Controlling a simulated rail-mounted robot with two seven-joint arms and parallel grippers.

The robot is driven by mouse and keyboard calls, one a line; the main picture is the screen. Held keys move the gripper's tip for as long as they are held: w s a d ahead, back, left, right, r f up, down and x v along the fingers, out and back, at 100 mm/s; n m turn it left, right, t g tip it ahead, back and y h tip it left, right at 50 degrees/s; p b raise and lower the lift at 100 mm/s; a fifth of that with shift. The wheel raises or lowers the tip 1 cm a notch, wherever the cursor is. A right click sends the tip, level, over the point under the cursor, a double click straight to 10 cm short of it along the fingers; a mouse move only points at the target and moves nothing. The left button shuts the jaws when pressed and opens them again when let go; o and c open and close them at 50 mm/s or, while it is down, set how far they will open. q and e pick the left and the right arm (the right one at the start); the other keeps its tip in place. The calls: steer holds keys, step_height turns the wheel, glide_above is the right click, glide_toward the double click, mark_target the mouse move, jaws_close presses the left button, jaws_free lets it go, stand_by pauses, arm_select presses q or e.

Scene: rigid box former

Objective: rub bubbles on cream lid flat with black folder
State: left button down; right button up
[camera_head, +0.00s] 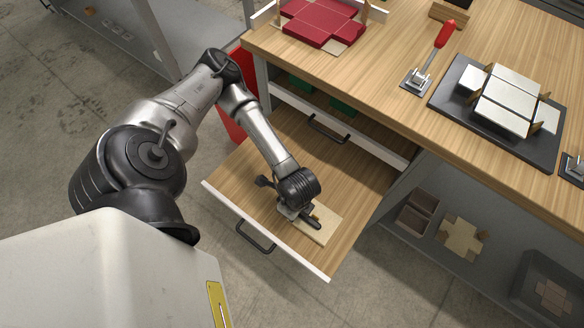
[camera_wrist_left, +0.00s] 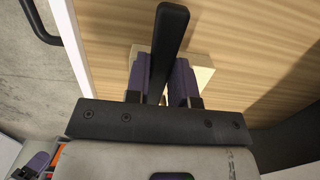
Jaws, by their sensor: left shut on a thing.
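My left gripper (camera_head: 302,213) reaches down into the open drawer. In the left wrist view its two dark purple fingers (camera_wrist_left: 163,82) are shut on the black folder (camera_wrist_left: 171,35), a bar that sticks out past them. A pale block (camera_head: 322,226) lies on the drawer floor under the folder and also shows in the left wrist view (camera_wrist_left: 203,68). I cannot tell whether the folder touches it. The cream lid (camera_head: 508,97), with several cream panels, is on the black mat on the tabletop at the right. Bubbles on it are too small to make out. My right gripper is out of view.
The drawer's white front edge (camera_head: 265,232) and black handle (camera_head: 255,237) face the aisle. The wooden tabletop (camera_head: 385,75) overhangs the drawer's back. A red-handled tool (camera_head: 444,36) stands left of the black mat (camera_head: 452,100). Red box pieces (camera_head: 322,20) lie at the back left.

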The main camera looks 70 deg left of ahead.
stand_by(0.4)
arm_select(q)
steer(key=shift+d+r+p, duration=0.1)
steer(key=shift+r+p, duration=1.5)
steer(key=shift+r, duration=0.65)
steer(key=shift+r+p, duration=0.75)
steer(key=shift+r, duration=0.5)
